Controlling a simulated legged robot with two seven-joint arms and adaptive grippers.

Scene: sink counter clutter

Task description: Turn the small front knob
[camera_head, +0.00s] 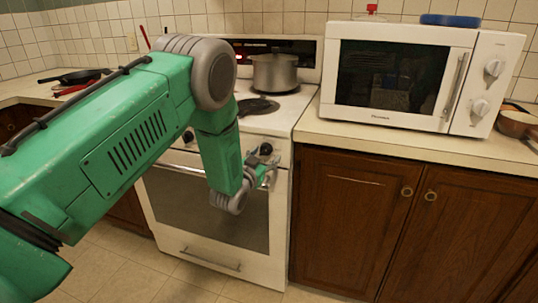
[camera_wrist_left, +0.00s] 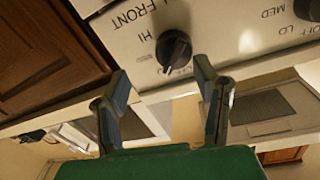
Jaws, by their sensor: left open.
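The small black front knob (camera_wrist_left: 173,50) is on the white stove panel in the left wrist view, beside the printed words FRONT and HI. A dark knob (camera_head: 266,149) shows at the right of the stove front in the head view, close to my gripper. My left gripper (camera_wrist_left: 160,76) is open and empty. Its two fingers point at the panel, with the knob between and just beyond their tips. In the head view the left gripper (camera_head: 265,175) is low at the stove's right front, partly hidden by my arm. My right gripper is in neither view.
Another dark knob (camera_wrist_left: 308,10) is at the right of the panel. A pot (camera_head: 274,73) stands on the stove (camera_head: 285,108). A microwave (camera_head: 390,119) sits on the right counter (camera_head: 345,136), above wooden cabinets (camera_head: 345,215).

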